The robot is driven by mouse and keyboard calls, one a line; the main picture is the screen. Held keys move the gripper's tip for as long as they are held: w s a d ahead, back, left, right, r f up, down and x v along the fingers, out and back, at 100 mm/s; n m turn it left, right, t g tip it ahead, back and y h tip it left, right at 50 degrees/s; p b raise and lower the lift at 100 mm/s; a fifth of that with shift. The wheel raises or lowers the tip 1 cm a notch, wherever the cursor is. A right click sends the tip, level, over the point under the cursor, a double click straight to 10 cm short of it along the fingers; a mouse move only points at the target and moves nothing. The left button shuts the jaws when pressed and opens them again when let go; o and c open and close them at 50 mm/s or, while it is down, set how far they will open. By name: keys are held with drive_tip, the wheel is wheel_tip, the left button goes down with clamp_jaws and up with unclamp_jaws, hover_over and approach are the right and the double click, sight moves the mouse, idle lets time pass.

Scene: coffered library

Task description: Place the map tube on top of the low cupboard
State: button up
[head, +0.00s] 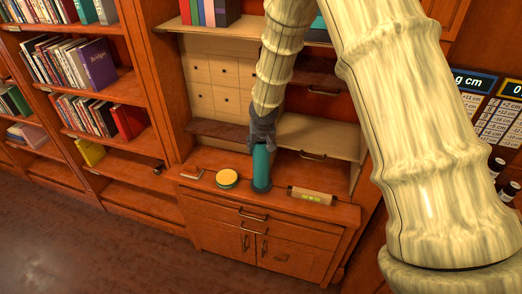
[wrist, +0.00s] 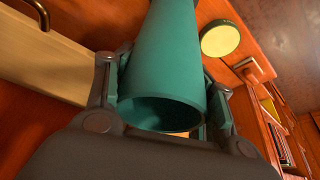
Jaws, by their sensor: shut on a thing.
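The map tube is a teal cylinder (head: 261,163) with a dark lower end, held roughly upright over the middle of the low cupboard's top (head: 280,180). My gripper (head: 263,133) is shut around the tube's upper part. In the wrist view the tube (wrist: 165,60) sits between the two fingers of my gripper (wrist: 168,98), with its open, hollow end facing the camera. The lower end is at or just above the cupboard top; I cannot tell whether it touches. The low cupboard has drawers and doors with dark handles on its front.
A round tin with a yellow top (head: 227,178) stands close left of the tube. A small pale item (head: 192,173) is at the left edge. Shelving (head: 213,90) rises behind; a bookcase (head: 100,120) stands left.

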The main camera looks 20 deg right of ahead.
drive_tip(key=shift+f+p, duration=0.5)
drive_tip(key=shift+f, duration=1.2)
drive_tip(key=o, duration=1.5)
drive_tip(key=shift+c, duration=0.2)
